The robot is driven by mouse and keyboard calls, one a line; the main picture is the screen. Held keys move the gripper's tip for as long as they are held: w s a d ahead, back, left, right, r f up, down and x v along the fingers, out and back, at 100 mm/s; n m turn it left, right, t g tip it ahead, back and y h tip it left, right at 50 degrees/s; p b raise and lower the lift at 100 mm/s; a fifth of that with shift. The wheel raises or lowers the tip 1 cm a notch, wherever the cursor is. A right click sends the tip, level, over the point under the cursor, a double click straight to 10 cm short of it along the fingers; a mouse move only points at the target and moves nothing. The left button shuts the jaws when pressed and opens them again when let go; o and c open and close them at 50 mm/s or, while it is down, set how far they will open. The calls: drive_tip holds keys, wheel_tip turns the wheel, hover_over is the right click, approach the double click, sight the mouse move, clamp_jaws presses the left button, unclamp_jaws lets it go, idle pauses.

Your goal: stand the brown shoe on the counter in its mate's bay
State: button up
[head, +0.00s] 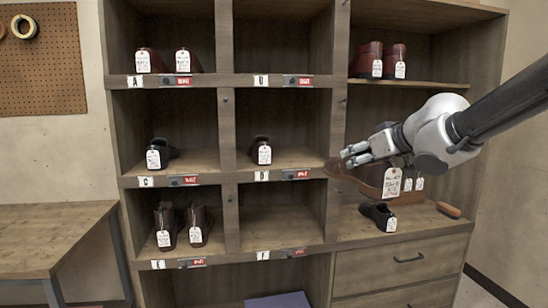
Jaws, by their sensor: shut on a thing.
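My gripper (357,153) is shut on a brown shoe (345,171) and holds it up in front of the right-hand section, above the counter (345,228). The shoe's toe points left, and a white tag hangs by its right part. The fingers hide some of its upper side. Single dark shoes stand in two middle-row bays: a black one in bay C (172,146) and a dark, possibly brown one in the bay to its right (264,142). I cannot tell for sure which is the mate.
A black tagged shoe (376,213) and a brush (449,210) lie on the counter. Two small tags show behind the held shoe. Bay A, bay E and the upper right shelf (420,84) hold pairs. The top-middle and lower-middle bays are empty. Wooden dividers edge the bays.

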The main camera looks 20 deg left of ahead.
drive_tip(key=shift+s+a+r, duration=0.1)
drive_tip(key=shift+a+r, duration=0.1)
drive_tip(key=shift+r, duration=0.3)
drive_tip(key=shift+s+a+r, duration=0.1)
drive_tip(key=shift+a+r, duration=0.1)
drive_tip(key=shift+r, duration=0.3)
drive_tip(key=shift+d, duration=0.1)
drive_tip(key=shift+w+d+f+m+t, duration=0.15)
drive_tip(key=shift+d+f+m+t, duration=0.15)
drive_tip(key=shift+d+f, duration=0.35)
drive_tip(key=shift+f, duration=0.15)
drive_tip(key=shift+a, duration=0.1)
